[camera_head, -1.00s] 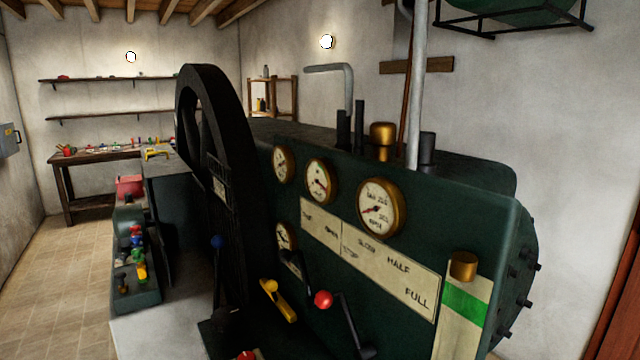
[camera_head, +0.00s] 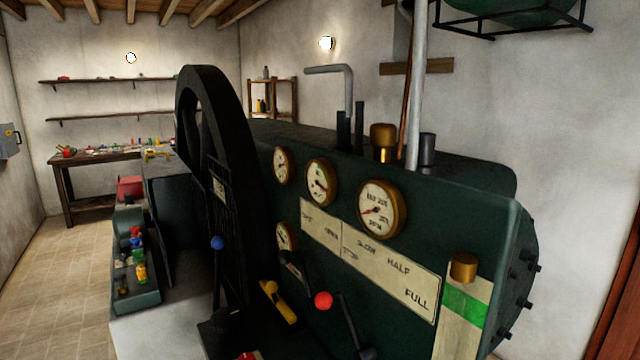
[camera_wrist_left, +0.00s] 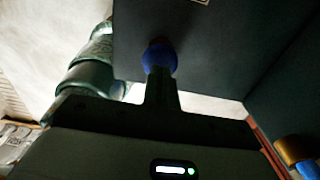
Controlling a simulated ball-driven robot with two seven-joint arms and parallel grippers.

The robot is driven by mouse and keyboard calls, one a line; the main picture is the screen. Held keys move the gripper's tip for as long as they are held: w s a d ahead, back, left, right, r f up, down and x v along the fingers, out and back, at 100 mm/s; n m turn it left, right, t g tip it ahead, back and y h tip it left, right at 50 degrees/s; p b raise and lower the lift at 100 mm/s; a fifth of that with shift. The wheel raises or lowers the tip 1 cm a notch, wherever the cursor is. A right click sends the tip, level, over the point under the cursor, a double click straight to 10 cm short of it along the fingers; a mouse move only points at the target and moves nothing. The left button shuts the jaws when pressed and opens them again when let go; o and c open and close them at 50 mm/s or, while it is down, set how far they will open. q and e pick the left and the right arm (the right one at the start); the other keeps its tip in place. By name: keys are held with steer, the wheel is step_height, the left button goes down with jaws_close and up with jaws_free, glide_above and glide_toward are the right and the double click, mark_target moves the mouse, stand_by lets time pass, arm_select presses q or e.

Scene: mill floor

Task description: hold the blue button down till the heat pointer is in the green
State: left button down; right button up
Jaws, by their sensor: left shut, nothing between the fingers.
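In the left wrist view, a blue knob (camera_wrist_left: 160,54) is right at the tips of my left gripper (camera_wrist_left: 161,72). Its fingers are shut together with nothing between them; whether they press the knob is unclear. Several round dials sit on the panel: a small one (camera_head: 283,165), a middle one (camera_head: 319,182), a larger RPM one (camera_head: 381,208) and a lower one (camera_head: 285,237). Their pointers are too small to read surely.
A black flywheel (camera_head: 205,110) stands left of the panel. A red-knobbed lever (camera_head: 323,300) and a yellow handle (camera_head: 279,303) jut out below the label plate (camera_head: 415,285). A green box (camera_head: 138,300) with small coloured parts is at left. The floor (camera_head: 70,270) beyond is clear.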

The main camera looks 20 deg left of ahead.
arm_select(q)
steer(key=shift+f, duration=0.2)
steer(key=shift+f+b, duration=0.55)
steer(key=shift+f, duration=0.7)
stand_by(6.5)
